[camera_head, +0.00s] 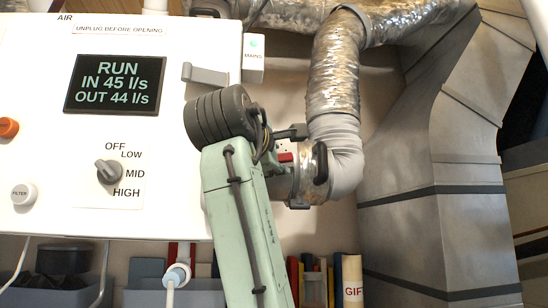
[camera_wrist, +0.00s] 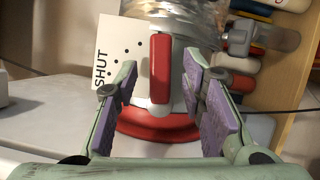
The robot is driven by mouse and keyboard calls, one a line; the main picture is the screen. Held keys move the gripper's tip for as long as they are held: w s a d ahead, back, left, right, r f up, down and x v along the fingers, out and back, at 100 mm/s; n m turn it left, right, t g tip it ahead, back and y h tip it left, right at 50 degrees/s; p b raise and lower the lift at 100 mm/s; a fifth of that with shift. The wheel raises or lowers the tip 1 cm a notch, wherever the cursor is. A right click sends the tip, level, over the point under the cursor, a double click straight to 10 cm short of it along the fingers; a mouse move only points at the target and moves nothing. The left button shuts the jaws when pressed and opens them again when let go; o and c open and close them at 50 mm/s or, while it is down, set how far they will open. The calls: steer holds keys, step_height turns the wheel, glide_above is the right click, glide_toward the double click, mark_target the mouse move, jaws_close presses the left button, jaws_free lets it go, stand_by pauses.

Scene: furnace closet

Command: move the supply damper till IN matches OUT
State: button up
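The supply damper's red lever (camera_wrist: 160,68) stands upright in the wrist view, above a round red part (camera_wrist: 155,127). It also shows as a small red patch (camera_head: 286,157) beside the duct in the head view. A white plate (camera_wrist: 112,52) marked SHUT with a row of dots lies to its left. My gripper (camera_wrist: 160,60) is open, with its purple pads on either side of the lever and gaps visible. In the head view my arm largely hides the gripper. The display (camera_head: 115,84) reads RUN, IN 45 l/s, OUT 44 l/s.
The white unit (camera_head: 60,130) carries a mode knob (camera_head: 109,171), an orange button (camera_head: 8,127) and a FILTER button (camera_head: 23,193). A flexible silver duct (camera_head: 335,70) bends down behind my arm. A large metal duct (camera_head: 440,170) stands at the right. Bins and rolls are below.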

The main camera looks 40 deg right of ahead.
steer(key=v, duration=1.1)
steer(key=shift+s+a, duration=0.3)
